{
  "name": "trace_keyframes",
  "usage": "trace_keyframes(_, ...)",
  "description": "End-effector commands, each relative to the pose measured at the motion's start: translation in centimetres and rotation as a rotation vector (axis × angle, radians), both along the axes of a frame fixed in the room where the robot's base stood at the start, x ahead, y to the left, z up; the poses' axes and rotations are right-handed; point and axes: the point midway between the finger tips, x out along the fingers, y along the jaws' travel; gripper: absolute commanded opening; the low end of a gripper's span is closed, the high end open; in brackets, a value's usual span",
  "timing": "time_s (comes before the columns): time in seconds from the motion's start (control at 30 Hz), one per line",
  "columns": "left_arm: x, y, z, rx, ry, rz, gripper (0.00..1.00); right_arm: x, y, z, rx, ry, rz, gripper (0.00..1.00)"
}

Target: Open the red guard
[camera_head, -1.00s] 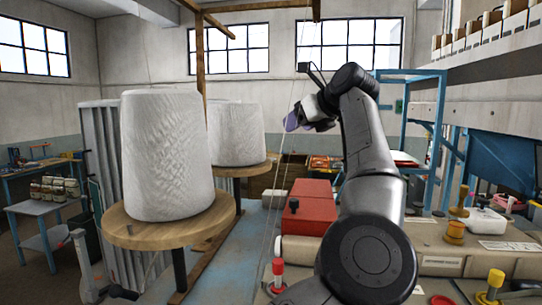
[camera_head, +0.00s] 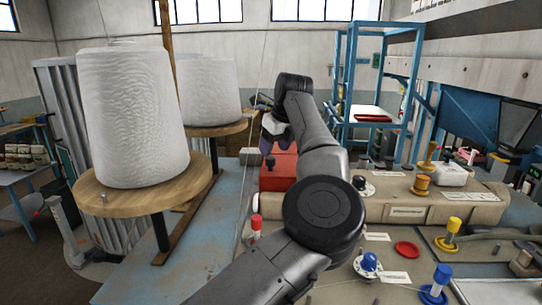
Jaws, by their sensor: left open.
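The red guard (camera_head: 276,177) is a box-shaped cover on the machine, in the middle of the head view. My left arm reaches in from the bottom and partly covers its right side. My left gripper (camera_head: 269,158) is at the upper part of the guard, in front of it in the picture. It is open, with its fingers small and dark. I cannot tell whether they touch the guard. My right gripper is not in view.
Large white thread cones (camera_head: 130,115) stand on round wooden discs (camera_head: 150,190) at the left. A beige machine bed (camera_head: 440,208) with a yellow knob (camera_head: 421,185) and a red disc (camera_head: 406,249) lies at the right. A blue frame (camera_head: 348,75) stands behind.

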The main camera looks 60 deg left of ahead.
Motion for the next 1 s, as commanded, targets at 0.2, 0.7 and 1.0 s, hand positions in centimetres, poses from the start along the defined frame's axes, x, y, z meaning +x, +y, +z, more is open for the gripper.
trace_keyframes(0.2, -0.2, 1.0, -2.4, 0.0, 0.002, 0.001, 0.56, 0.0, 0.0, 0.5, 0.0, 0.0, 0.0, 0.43)
trace_keyframes(0.7, -0.3, 1.6, -3.8, 0.001, 0.0, 0.001, 0.56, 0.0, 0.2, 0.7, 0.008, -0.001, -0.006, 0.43)
trace_keyframes(1.0, -0.3, 1.6, -3.8, 0.002, 0.0, 0.001, 0.33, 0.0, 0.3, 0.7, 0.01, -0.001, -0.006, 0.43)
